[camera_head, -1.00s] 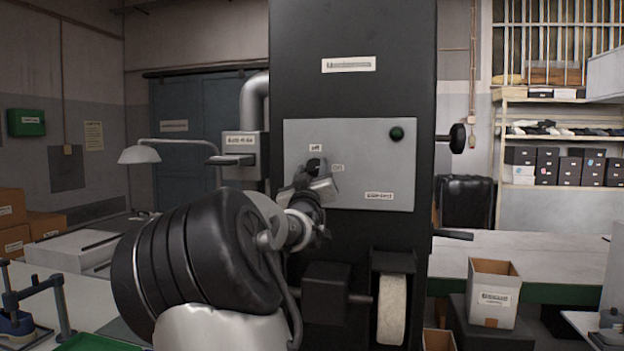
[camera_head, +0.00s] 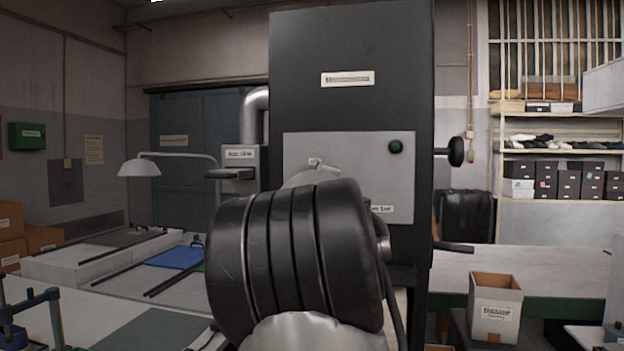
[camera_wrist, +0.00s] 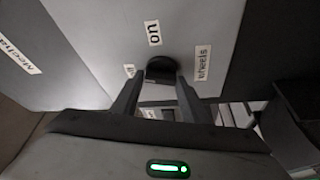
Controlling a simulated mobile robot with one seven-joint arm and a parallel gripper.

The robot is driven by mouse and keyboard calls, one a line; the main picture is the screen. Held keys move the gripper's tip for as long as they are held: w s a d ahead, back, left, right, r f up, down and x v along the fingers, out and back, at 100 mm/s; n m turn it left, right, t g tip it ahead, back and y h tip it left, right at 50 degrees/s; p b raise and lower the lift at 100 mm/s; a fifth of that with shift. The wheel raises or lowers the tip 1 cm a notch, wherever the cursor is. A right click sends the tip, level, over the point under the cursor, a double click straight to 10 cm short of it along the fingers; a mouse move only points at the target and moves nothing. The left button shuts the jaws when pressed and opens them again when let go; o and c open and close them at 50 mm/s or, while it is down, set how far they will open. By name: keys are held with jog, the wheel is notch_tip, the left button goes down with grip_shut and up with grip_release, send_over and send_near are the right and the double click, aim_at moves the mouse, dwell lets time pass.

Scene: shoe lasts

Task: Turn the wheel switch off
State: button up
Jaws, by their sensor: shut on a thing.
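The wheel switch is a black round knob (camera_wrist: 161,66) on the grey panel (camera_head: 350,152), seen in the wrist view between labels reading "on" and "wheels". A third small label to its left is partly hidden. My gripper (camera_wrist: 159,84) is shut on the knob, with one finger on each side of it. In the head view my dark arm covers the knob and my gripper's fingers. How far the knob is turned cannot be made out.
A dark knob (camera_head: 456,151) sticks out on the right side. A desk lamp (camera_head: 139,167) stands left.

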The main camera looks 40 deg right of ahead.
jog(key=shift+r+n+g+y+p, duration=0.15)
jog(key=shift+n+g+y+p, duration=0.4)
jog(key=shift+n+p, duration=0.95)
jog(key=shift+n, duration=0.3)
jog(key=o, duration=1)
